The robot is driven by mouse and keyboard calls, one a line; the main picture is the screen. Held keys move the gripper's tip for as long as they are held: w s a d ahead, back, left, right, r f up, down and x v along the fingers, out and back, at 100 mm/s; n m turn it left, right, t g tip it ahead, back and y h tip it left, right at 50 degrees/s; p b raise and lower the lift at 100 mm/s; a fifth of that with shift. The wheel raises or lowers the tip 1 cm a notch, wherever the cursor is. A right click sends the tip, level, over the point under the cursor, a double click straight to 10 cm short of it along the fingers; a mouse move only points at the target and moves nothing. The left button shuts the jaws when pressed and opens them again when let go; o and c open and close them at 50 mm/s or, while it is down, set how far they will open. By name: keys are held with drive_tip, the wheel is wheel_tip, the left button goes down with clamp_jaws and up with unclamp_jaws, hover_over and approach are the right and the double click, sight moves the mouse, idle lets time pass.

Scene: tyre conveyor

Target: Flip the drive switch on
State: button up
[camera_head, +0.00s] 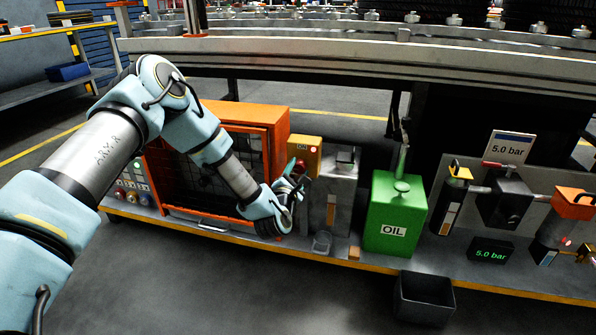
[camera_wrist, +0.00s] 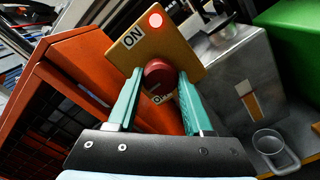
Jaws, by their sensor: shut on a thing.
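The drive switch is a red knob (camera_wrist: 158,76) on a yellow box (camera_wrist: 146,46) marked ON; a second label below the knob is partly hidden. A small red light (camera_wrist: 155,20) glows near the ON label. The box also shows in the head view (camera_head: 304,153), beside the orange cage. My gripper (camera_wrist: 160,80) has its two teal fingers on either side of the knob and is shut on it. In the head view my gripper (camera_head: 297,182) reaches the front of the box and hides part of it.
An orange cage (camera_head: 283,150) stands left of the switch. A grey metal tank (camera_head: 335,195), a green oil can (camera_head: 395,212) and a clear cup (camera_head: 322,242) stand to the right. A dark bin (camera_head: 424,297) is on the floor. A gauge reads 5.0 bar.

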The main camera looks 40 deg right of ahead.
clamp_jaws()
drive_tip(key=shift+m, duration=0.3)
drive_tip(key=m, duration=0.8)
drive_tip(key=shift+m, duration=0.4)
drive_tip(key=m, duration=0.4)
drive_tip(key=shift+m, duration=2.3)
